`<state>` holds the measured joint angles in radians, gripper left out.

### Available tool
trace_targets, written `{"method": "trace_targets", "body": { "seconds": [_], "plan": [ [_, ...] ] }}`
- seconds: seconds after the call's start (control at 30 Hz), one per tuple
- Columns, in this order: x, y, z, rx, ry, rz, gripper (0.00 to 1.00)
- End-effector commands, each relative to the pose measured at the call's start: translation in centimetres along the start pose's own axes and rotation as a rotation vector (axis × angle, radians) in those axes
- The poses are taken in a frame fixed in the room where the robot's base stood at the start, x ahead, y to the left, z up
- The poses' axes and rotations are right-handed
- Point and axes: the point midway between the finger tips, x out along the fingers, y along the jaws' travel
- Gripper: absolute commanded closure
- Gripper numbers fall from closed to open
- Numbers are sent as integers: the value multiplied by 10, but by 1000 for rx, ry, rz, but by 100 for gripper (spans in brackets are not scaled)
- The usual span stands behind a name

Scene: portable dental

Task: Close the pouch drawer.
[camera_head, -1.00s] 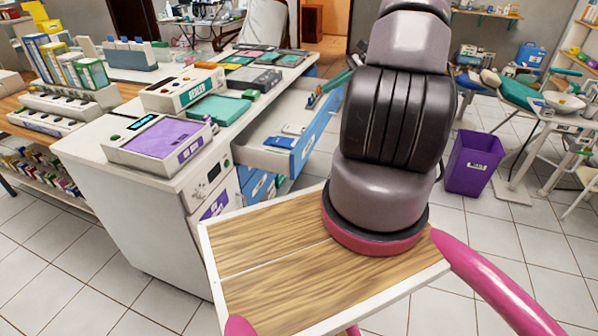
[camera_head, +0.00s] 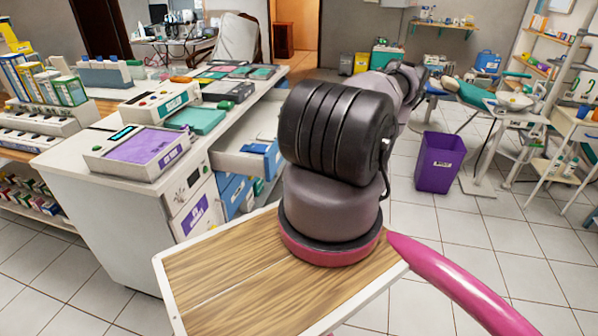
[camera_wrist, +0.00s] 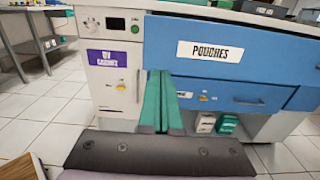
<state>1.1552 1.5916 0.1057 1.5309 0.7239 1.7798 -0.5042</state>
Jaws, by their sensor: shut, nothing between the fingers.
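The pouch drawer stands pulled out of the white cabinet in the head view, with its tray (camera_head: 232,158) exposed and part of its blue front (camera_head: 262,160) hidden behind my arm. In the wrist view its blue front (camera_wrist: 255,55) carries a white "POUCHES" label (camera_wrist: 210,51) and fills the upper right. My gripper (camera_wrist: 161,74) shows there as two teal fingers, shut and empty. The fingertips lie in front of the left end of the drawer front. I cannot tell whether they touch it. The gripper is hidden in the head view.
A lower blue drawer (camera_wrist: 240,94) sits below the pouch drawer, beside a white UV cabinet panel (camera_wrist: 108,75). The counter holds a purple-topped device (camera_head: 140,150) and boxes. A purple bin (camera_head: 440,162) stands on open tiled floor to the right.

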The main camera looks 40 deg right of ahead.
Motion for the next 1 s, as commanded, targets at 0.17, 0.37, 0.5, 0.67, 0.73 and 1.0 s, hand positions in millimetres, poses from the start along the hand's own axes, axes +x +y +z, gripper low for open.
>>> {"method": "trace_targets", "body": {
  "seconds": [0.17,0.37,0.5,0.67,0.73,1.0],
  "plan": [
    [38,1,1,-1,-1,6,100],
    [81,2,0,0,0,6,100],
    [104,1,1,0,0,5,100],
    [120,1,0,-1,1,3,100],
    [123,1,0,-1,2,3,100],
    [126,0,0,-1,1,2,100]
  ]
}}
